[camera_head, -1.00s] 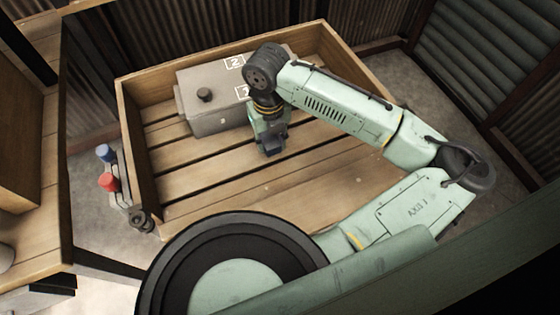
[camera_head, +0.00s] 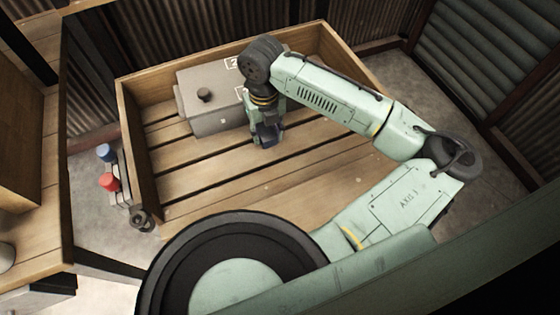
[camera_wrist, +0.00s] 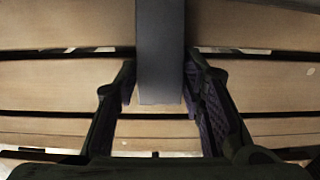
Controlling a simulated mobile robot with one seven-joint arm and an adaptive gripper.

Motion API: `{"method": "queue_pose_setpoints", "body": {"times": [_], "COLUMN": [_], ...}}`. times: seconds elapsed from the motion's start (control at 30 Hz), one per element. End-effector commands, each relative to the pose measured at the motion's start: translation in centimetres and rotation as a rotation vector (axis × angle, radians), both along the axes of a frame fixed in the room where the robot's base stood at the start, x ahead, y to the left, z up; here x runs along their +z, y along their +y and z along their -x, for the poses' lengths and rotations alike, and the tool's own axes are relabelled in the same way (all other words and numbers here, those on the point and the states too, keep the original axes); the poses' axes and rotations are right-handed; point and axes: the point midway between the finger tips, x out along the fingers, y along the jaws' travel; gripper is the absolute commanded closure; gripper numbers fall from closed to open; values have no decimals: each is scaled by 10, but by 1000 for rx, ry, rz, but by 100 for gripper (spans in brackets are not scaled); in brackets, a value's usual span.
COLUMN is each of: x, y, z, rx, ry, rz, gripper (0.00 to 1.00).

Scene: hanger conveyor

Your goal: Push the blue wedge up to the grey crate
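The blue wedge looks dark blue-grey in the head view (camera_head: 268,133), low over the slatted wooden floor. In the wrist view the wedge (camera_wrist: 160,55) is a dark grey bar between the two fingers, running out of the top edge. My gripper (camera_head: 268,137) points down, with a finger at each side of the wedge. In the wrist view the fingertips (camera_wrist: 160,75) lie against its sides, shut on it. The grey crate (camera_head: 212,90) is a box with a dark knob, just left of my gripper. My arm and wrist hide its right part.
A wooden tray with raised walls (camera_head: 146,150) surrounds the crate and wedge. Its slatted floor is clear to the front and right. A red button (camera_head: 109,182) and a blue button (camera_head: 105,153) stand outside its left wall.

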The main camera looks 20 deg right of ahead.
Motion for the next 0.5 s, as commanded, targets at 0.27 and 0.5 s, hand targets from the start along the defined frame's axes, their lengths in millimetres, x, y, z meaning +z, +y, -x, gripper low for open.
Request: {"method": "queue_pose_setpoints", "body": {"times": [0.27, 0.5], "x": [0, 0], "y": [0, 0], "z": [0, 0], "rx": [0, 0], "ry": [0, 0], "rz": [0, 0], "gripper": [44, 44]}}
